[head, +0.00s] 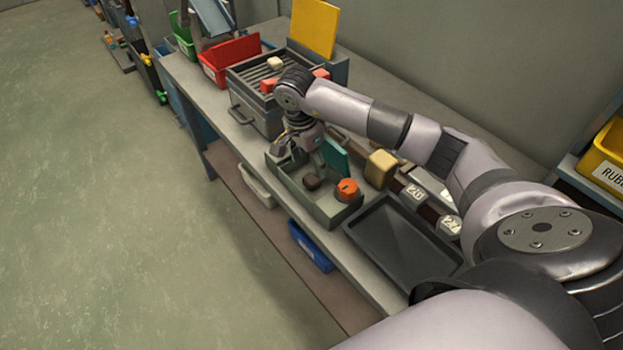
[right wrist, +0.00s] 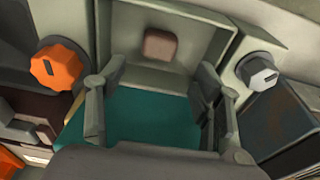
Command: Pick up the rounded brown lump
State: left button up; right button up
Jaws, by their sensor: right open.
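The rounded brown lump (head: 312,181) lies inside a small grey-green open box (head: 335,213) on the bench. It also shows in the right wrist view (right wrist: 160,44), near the top, beyond the fingers and clear of them. My right gripper (head: 283,149) is over the left end of that box in the head view. In the right wrist view the gripper (right wrist: 160,115) has its two fingers spread wide with nothing held between them. My left gripper is not in view.
A teal panel (head: 335,155) stands at the box's back. An orange knob (head: 347,190) is beside the lump. A black tray (head: 402,240) lies right of the box. A tan block (head: 380,167) is behind. A grilled unit (head: 257,80) and red bin (head: 231,58) are farther along.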

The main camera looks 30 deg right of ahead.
aim_at(311, 178)
jog(key=shift+f, duration=0.2)
jog(key=shift+a+f+p, duration=0.1)
jog(key=shift+f+p, duration=0.25)
jog(key=shift+f, duration=0.05)
notch_tip(311, 178, down, 4)
jog(key=shift+s+r+p, duration=0.15)
jog(key=shift+r+p, duration=0.05)
jog(key=shift+p, duration=0.35)
jog(key=shift+f, duration=0.35)
jog(key=shift+c, duration=0.9)
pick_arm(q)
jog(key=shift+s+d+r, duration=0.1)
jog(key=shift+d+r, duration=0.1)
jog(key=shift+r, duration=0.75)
pick_arm(e)
jog(key=c, duration=1.1)
